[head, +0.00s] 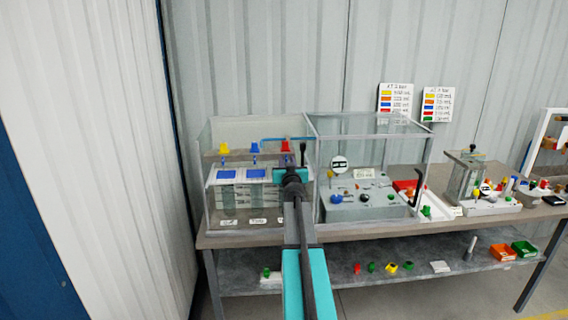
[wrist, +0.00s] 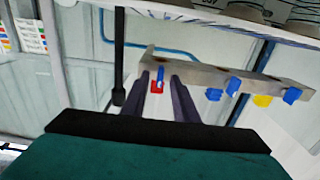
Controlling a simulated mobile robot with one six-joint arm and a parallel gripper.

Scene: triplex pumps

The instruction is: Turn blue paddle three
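In the head view, a yellow cap (head: 224,148), a blue cap (head: 254,147) and a red cap (head: 286,146) stand in a row in the left glass case. The wrist view looks upside down at a beam (wrist: 190,70) carrying blue paddles. One blue paddle (wrist: 160,77) is beside the red cap (wrist: 157,87), at the end of the row. Another blue paddle (wrist: 292,95) is beside the yellow cap (wrist: 262,100). My gripper (wrist: 159,80) is open, its fingers either side of the red-cap paddle in the picture; contact cannot be told.
The clear case frame (head: 258,118) surrounds the row, and a blue tube (wrist: 165,48) runs close by. A second case (head: 370,120) with a grey control box (head: 350,208) stands to the right. Small coloured parts (head: 392,267) lie on the lower shelf.

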